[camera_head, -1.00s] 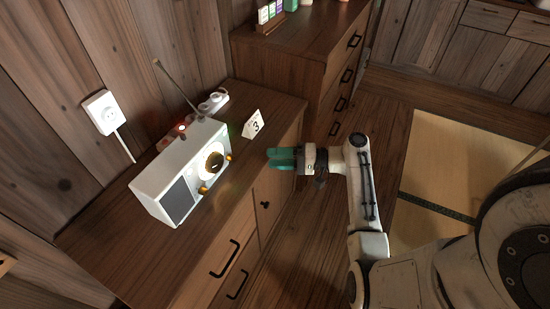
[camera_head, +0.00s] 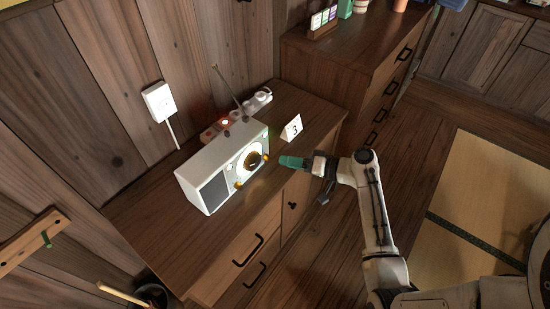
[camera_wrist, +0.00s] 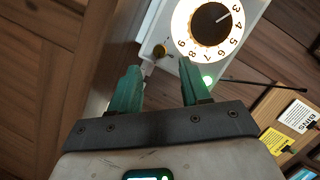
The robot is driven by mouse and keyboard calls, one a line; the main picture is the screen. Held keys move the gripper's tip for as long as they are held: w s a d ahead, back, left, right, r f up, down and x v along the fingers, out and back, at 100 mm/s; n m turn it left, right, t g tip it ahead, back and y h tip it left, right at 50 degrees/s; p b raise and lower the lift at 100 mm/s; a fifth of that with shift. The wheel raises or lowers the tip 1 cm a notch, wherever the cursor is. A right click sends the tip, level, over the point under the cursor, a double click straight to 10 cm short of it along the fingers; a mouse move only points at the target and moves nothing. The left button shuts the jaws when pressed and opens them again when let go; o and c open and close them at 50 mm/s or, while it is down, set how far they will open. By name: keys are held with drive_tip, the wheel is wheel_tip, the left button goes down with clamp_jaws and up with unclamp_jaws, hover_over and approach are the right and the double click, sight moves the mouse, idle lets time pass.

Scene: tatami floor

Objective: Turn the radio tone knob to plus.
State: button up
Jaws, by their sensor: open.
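I cannot tell which is the tone knob, and no plus mark is readable. My gripper (camera_head: 283,161) is open and empty, its green fingers pointing at the radio's front near the right knob.
A white card marked 3 (camera_head: 292,127) stands right of the radio. A white item (camera_head: 257,98) and a red light (camera_head: 225,122) are behind it, with a thin antenna (camera_head: 228,84). The cabinet top in front is clear.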

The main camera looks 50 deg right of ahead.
sight(270, 159)
drive_tip(key=x, duration=0.5)
drive_tip(key=shift+w+a+f, duration=0.1)
drive_tip(key=shift+w, duration=0.2)
clamp_jaws()
